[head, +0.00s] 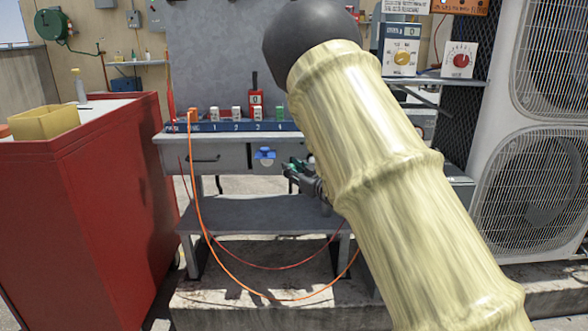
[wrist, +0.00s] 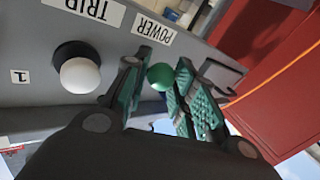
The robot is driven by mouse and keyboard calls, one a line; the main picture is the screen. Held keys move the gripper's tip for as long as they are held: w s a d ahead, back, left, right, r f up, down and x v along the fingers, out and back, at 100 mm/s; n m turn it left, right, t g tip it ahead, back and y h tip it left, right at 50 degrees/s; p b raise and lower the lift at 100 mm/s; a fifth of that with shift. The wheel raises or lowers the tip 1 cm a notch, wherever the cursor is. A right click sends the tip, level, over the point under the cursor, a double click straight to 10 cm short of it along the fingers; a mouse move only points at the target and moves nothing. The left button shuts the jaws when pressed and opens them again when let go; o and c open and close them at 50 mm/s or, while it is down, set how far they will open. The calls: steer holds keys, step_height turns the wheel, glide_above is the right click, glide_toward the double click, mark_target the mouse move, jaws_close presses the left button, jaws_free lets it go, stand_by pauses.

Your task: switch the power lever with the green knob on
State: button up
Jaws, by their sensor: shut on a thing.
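The green knob (wrist: 160,77) of the power lever sits between the fingers of my gripper (wrist: 162,68) in the wrist view, under an upside-down POWER label (wrist: 153,31). The fingers, with green pads, are shut on it. The lever's shaft is hidden, and I cannot tell its position. In the head view my gripper (head: 297,172) is at the front of the grey workbench (head: 225,153), right of a blue padlock-like thing (head: 265,154). My arm hides part of the bench there.
A white round knob (wrist: 80,75) near a TRIP label (wrist: 90,8) is beside my gripper in the wrist view. A red cabinet (head: 90,200) stands left. An orange cable (head: 205,235) hangs before the bench. Condenser units (head: 530,190) stand right.

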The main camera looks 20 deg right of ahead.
mark_target(294, 166)
steer(key=shift+r+m+g+p, duration=0.4)
steer(key=shift+r+g+p, duration=0.3)
steer(key=shift+p, duration=2.05)
step_height(294, 166, up, 2)
steer(key=m+g+p, duration=0.1)
steer(key=g+p, duration=0.2)
steer(key=p, duration=1.1)
steer(key=shift+m+h, duration=0.4)
steer(key=g+p, duration=0.1)
steer(key=p, duration=0.4)
steer(key=r+m+g+p, duration=0.1)
steer(key=p, duration=0.4)
steer(key=shift+w+r+g+p, duration=0.2)
steer(key=shift+g+p, duration=0.1)
steer(key=shift+p, duration=0.7)
steer(key=g+p, duration=0.1)
steer(key=p, duration=0.1)
steer(key=shift+w+r+p, duration=0.1)
steer(key=shift+p, duration=0.2)
steer(key=shift+w+m+p, duration=0.1)
steer(key=shift+m+p, duration=0.2)
steer(key=shift+p, duration=0.6)
steer(key=o, duration=1)
steer(key=shift+d, duration=0.1)
